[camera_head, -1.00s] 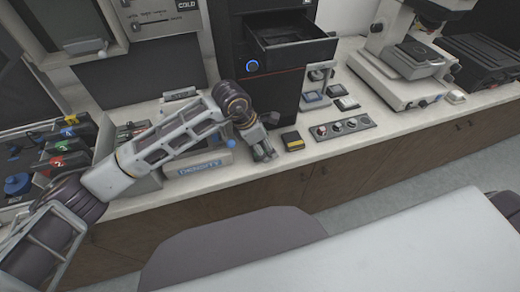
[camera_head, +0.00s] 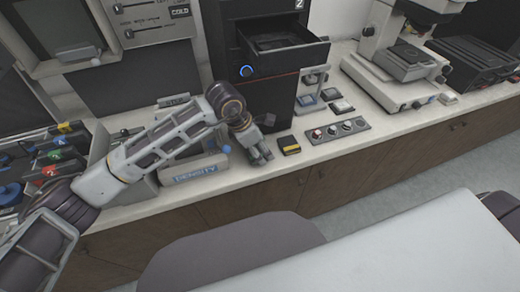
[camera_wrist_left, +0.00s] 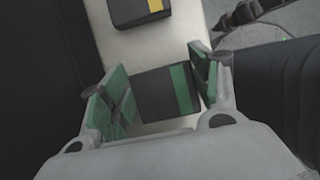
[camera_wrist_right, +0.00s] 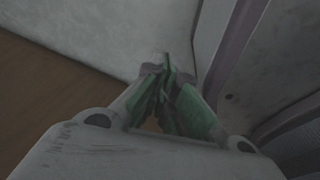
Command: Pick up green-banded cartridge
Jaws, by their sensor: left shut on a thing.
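The green-banded cartridge (camera_wrist_left: 160,94) is a small dark block with a green stripe. It sits between the green-padded fingers of my left gripper (camera_wrist_left: 160,88), which is shut on it. In the head view my left gripper (camera_head: 258,154) is low at the counter's front part, and its fingers mostly hide the cartridge. I cannot tell whether the cartridge touches the counter. My right gripper (camera_wrist_right: 165,98) shows only in its wrist view, with its fingers together and nothing visible between them.
A yellow-banded cartridge (camera_head: 289,145) lies on the counter just right of my left gripper. A knob panel (camera_head: 338,130) is further right. The dark press with an open drawer (camera_head: 285,50) stands behind. The DENSITY unit (camera_head: 195,172) is at left.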

